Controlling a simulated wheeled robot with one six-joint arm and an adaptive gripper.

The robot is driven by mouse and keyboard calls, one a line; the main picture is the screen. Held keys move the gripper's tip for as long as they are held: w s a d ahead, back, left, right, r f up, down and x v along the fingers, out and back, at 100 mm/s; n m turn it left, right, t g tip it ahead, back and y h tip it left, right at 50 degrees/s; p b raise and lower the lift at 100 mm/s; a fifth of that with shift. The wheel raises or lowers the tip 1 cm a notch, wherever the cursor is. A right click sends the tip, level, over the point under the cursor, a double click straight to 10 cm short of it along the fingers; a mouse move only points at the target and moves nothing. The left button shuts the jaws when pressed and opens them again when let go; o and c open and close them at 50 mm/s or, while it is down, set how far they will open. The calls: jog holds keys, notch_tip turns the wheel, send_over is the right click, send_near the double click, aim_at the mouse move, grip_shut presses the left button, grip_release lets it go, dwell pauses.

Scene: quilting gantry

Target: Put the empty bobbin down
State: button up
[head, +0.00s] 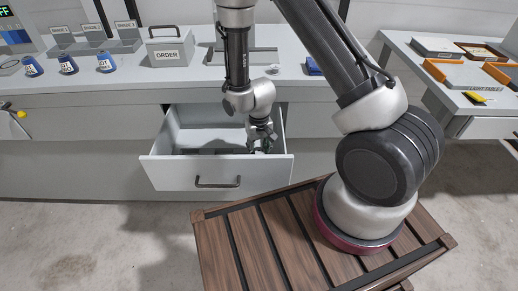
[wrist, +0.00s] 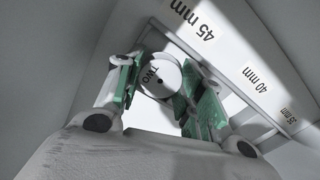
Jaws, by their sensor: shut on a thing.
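The empty bobbin (wrist: 157,77) is a white round piece marked "TWO" in the wrist view. My gripper (wrist: 160,88), with green finger pads, is shut on it, one finger on each side. In the head view my gripper (head: 261,146) points down inside the open grey drawer (head: 165,176), towards its right side. The bobbin cannot be made out there. In the wrist view a drawer wall or ledge carries labels reading 45 mm (wrist: 195,20), 40 mm (wrist: 257,79) and a smaller one that seems to read 35 mm. Whether the bobbin touches the drawer floor cannot be told.
A light table (head: 460,74) with trays is at the right. The drawer's left part looks mostly clear. Its walls close in around my gripper.

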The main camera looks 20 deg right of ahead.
jog(key=shift+f, duration=0.15)
jog(key=o, duration=0.8)
jog(key=shift+f, duration=0.1)
jog(key=shift+c, duration=0.2)
notch_tip(320, 180, up, 13)
notch_tip(320, 180, up, 12)
jog(key=r+t, duration=0.1)
send_over(259, 151)
jog(key=s+d, duration=0.1)
jog(key=d, duration=0.4)
jog(key=s+d+r+t, duration=0.1)
jog(key=s+d+r, duration=0.4)
jog(key=s+r, duration=0.3)
jog(key=s+d+r+t, duration=0.2)
jog(key=s+d+r, duration=0.3)
jog(key=s+r, duration=0.4)
jog(key=shift+s, duration=0.6)
